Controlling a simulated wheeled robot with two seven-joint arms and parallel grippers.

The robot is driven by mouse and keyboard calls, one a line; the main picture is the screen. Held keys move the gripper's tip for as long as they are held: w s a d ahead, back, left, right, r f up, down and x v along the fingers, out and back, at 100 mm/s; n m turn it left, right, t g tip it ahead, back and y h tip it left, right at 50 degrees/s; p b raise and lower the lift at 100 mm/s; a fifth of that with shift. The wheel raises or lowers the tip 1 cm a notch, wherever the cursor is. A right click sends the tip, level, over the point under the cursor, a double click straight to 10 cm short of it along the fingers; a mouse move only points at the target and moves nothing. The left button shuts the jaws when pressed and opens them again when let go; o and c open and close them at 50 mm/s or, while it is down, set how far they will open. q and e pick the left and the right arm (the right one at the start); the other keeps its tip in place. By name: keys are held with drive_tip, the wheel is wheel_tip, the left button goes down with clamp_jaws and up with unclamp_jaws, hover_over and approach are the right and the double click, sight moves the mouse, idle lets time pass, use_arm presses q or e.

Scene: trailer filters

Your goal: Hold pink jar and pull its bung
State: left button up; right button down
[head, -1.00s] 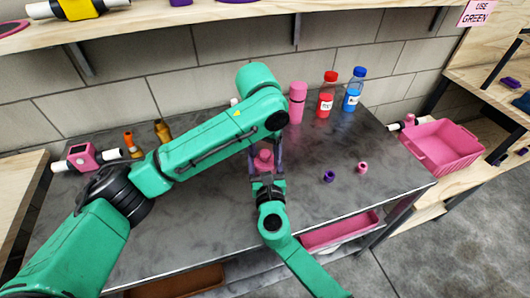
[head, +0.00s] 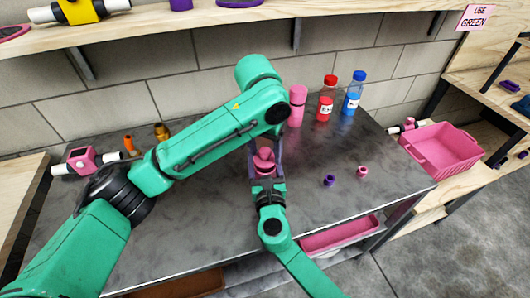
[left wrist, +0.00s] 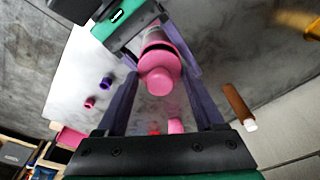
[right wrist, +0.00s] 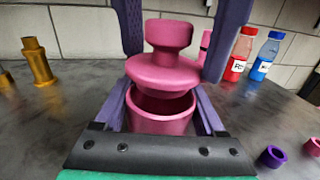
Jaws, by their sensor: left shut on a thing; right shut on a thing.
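The pink jar (right wrist: 160,120) is upright in the right wrist view, its dark opening partly showing. My right gripper (head: 266,180) is shut on the jar's body, one finger on each side. The pink bung (right wrist: 165,70), a wide flange with a knob on top, sits raised and slightly tilted over the rim, with a gap at the front. Whether its lower end is still inside the jar is hidden. My left gripper (left wrist: 160,82) comes from above and is shut on the bung, which also shows in the head view (head: 264,156).
A pink cylinder (head: 297,104), a red bottle (head: 325,102) and a blue bottle (head: 353,96) stand behind, right of the grippers. A purple ring (head: 329,180) and a pink ring (head: 362,172) lie to the right. A pink bin (head: 440,150) is at far right. The front worktop is clear.

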sight(266, 149)
use_arm(q)
drive_tip(key=shift+r, duration=0.1)
wheel_tip(266, 149, up, 4)
drive_tip(key=shift+f, duration=0.1)
use_arm(e)
unclamp_jaws()
drive_tip(key=shift+s, duration=0.1)
